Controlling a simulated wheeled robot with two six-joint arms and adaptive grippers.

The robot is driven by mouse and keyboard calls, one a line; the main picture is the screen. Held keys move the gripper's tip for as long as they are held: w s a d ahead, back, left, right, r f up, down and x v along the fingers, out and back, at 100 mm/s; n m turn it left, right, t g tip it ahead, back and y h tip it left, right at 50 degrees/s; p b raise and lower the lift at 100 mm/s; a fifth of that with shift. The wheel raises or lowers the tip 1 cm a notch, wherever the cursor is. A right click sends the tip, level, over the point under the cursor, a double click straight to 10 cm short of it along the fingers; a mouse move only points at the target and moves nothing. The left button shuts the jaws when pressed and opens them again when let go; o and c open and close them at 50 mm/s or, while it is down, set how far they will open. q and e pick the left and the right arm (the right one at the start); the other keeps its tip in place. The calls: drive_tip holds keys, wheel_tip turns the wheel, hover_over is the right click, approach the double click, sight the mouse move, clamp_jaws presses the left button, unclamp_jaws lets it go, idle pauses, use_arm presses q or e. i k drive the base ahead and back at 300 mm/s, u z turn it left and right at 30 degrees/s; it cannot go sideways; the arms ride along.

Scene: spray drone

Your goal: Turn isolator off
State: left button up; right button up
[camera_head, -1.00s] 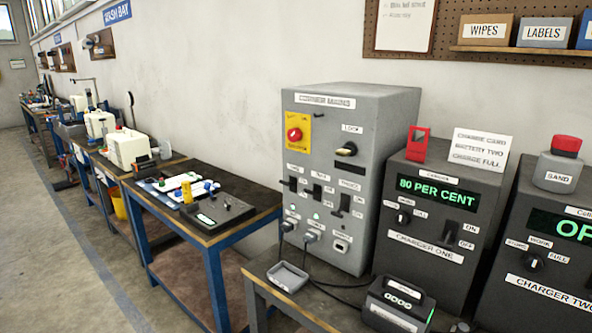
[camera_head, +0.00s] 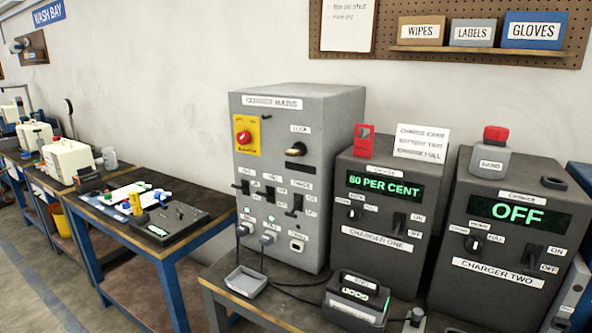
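The isolator is a red rotary knob (camera_head: 243,136) on a yellow plate (camera_head: 247,148), at the upper left of the grey mains box (camera_head: 270,101). The box stands upright against the wall on a dark bench. A small dark piece sticks out near the plate's upper right corner. A black knob (camera_head: 296,149) under a label sits to the right of the isolator. Several black switches (camera_head: 297,202) are lower on the front, with two plugs (camera_head: 267,238) in sockets below. The exact angle of the red knob is too small to tell. Neither gripper is in view.
Charger one (camera_head: 385,215) reads 80 PER CENT, with a red tag (camera_head: 364,141) and white card (camera_head: 422,142) on top. Charger two (camera_head: 513,232) reads OFF, with a sand pot (camera_head: 490,160) on it. A tray (camera_head: 246,281), cables and a battery (camera_head: 355,298) lie in front.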

sight(243, 138)
drive_tip(key=z, duration=0.45)
drive_tip(key=k, duration=1.15)
drive_tip(key=u, duration=0.65)
drive_tip(key=i, duration=1.6)
drive_tip(key=z, duration=0.65)
